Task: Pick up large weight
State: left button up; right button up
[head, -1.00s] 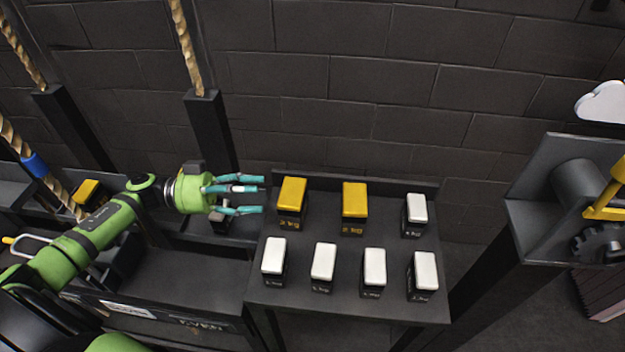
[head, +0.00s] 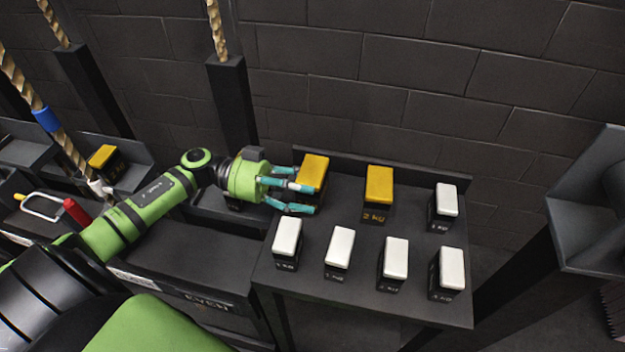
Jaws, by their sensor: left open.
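Two large weights with yellow tops stand in the back row on a dark table (head: 345,304). The left large weight (head: 313,171) is right at my left gripper (head: 302,197). The other large weight (head: 378,184), marked 2 KG, stands to its right, clear of the gripper. My left gripper has teal fingers, which are open. Its fingertips reach the left side of the left large weight and cover part of its lower body; I cannot tell whether they touch it. My right gripper is not in view.
Several small white-topped weights stand on the same table, one at the back right (head: 446,200) and a front row including this one (head: 339,247). Another yellow-topped weight (head: 102,157) stands on a shelf at far left. A raised rim (head: 400,172) runs behind the table.

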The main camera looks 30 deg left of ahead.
pick_arm(q)
jog(key=shift+w+d, duration=0.15)
jog(key=shift+d, duration=0.35)
jog(key=shift+c, duration=0.4)
